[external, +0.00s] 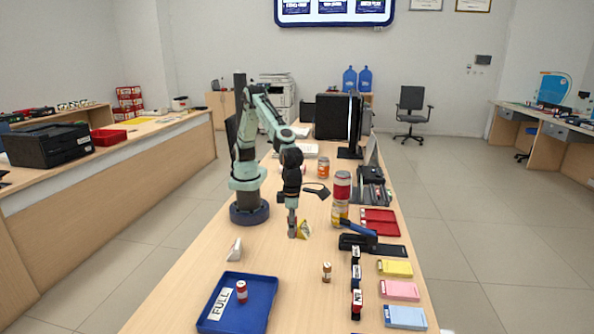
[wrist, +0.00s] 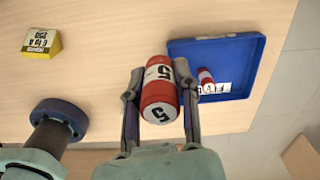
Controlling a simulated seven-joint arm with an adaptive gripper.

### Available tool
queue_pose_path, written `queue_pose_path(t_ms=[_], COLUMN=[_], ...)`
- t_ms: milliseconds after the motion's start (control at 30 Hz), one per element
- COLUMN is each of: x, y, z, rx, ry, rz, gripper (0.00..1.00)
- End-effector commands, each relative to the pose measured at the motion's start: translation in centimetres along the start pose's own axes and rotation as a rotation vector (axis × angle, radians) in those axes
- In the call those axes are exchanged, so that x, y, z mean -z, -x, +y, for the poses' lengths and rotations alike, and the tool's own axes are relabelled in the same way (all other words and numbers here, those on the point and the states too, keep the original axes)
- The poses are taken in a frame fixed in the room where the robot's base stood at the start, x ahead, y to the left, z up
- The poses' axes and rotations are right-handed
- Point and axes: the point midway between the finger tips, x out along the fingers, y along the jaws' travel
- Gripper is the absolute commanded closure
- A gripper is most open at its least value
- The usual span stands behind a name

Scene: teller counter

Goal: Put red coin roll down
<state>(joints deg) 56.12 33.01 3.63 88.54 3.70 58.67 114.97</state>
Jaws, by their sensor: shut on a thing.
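My gripper (wrist: 158,80) is shut on a red coin roll (wrist: 160,92) with a white band and a "5" on its end; the fingers lie on both sides of it. Another red roll (external: 241,291) stands in the tray.
A small brown roll (external: 326,271) stands to the right of the tray. Stamps, note pads, a stapler and jars line the right side. Bare counter lies between my gripper and the tray.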

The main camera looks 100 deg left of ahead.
Motion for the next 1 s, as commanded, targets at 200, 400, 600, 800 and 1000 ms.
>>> queue_pose_path(t_ms=[200, 400, 600, 800, 1000], x=[8.1, 14.0, 16.5, 16.7, 16.6], y=[-2.7, -6.0, -8.2, -12.2, -14.1], z=[-9.0, -10.7, -10.5, -10.5, -10.6], rx=[-0.003, -0.001, 0.000, 0.001, 0.002], ry=[-0.234, -0.363, -0.413, -0.416, -0.415], rz=[0.000, -0.001, -0.001, -0.001, -0.002], gripper=[1.00, 1.00, 1.00, 1.00, 1.00])
